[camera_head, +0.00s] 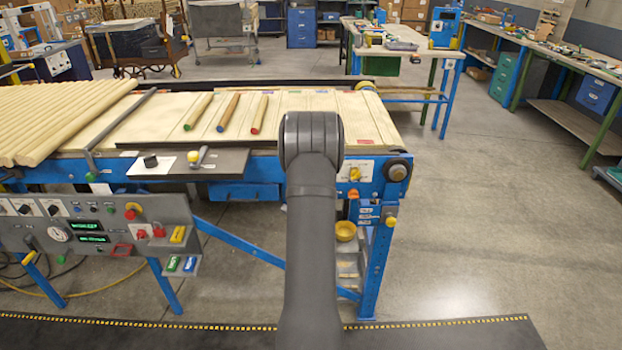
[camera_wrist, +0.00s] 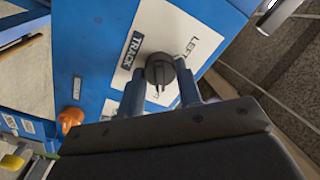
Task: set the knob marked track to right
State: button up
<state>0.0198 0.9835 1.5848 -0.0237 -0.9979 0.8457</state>
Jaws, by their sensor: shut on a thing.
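The black round knob (camera_wrist: 158,66) sits on a white plate (camera_wrist: 195,30) in the wrist view. The plate has a dark TRACK label (camera_wrist: 131,50) left of the knob and printed letters that begin LEF at upper right. My gripper (camera_wrist: 160,75) is shut on this knob, one finger on each side of it. Which way the knob points is not clear. In the head view my arm covers the gripper, and I cannot pick out the held knob there.
A blue-framed table (camera_head: 238,168) carries several wooden rods, three with coloured ends. An orange knob (camera_wrist: 70,118) is left of my gripper in the wrist view. A grey control panel (camera_head: 100,222) stands at lower left. Open floor (camera_head: 490,220) lies to the right.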

dwell(0.3)
jog(key=o, duration=1)
jog(key=shift+s, duration=0.1)
jog(key=s, duration=1.7)
jog(key=shift+s, duration=0.15)
jog(key=w, duration=1.7)
jog(key=shift+w, duration=0.25)
